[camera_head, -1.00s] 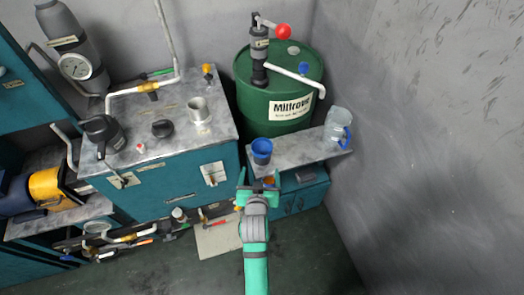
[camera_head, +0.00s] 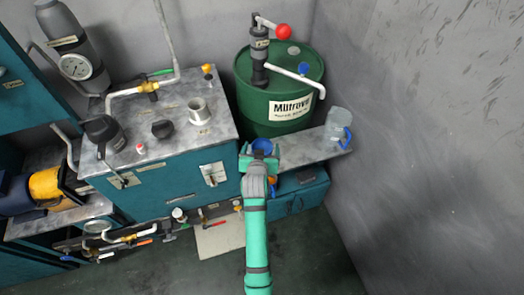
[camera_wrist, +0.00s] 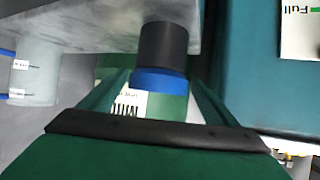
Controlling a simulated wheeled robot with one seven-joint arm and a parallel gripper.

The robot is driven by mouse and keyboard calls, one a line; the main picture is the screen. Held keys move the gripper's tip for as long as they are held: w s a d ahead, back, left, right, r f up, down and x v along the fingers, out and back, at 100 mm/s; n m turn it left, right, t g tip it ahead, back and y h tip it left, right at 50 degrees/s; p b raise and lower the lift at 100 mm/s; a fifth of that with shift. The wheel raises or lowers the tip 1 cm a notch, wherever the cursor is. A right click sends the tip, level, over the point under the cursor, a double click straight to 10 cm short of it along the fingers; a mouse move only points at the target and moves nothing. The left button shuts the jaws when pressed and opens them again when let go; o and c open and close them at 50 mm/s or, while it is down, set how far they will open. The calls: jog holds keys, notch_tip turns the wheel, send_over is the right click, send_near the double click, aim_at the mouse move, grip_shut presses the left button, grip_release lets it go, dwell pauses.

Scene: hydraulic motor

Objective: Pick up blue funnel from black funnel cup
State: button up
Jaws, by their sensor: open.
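The blue funnel (camera_head: 262,145) sits in the black funnel cup on the small metal shelf in front of the green drum. In the head view my gripper hides most of the cup and the funnel's near side. In the wrist view, which appears upside down, the black funnel cup (camera_wrist: 163,45) shows with the blue funnel (camera_wrist: 160,80) in its mouth. My gripper (camera_head: 259,154) is open, with one finger on each side of the funnel. The wrist view also shows my gripper (camera_wrist: 160,98), with a gap between each finger and the funnel.
A clear jug with a blue handle (camera_head: 338,125) stands at the shelf's right end. The green drum (camera_head: 280,85) is behind the shelf. The teal cabinet (camera_head: 165,180) with a metal top is close on the left. A grey wall bounds the right.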

aim_at(263, 144)
jog(key=x, duration=0.4)
jog(key=shift+w+d, duration=0.1)
jog(key=shift+d, duration=0.05)
jog(key=c, duration=1.1)
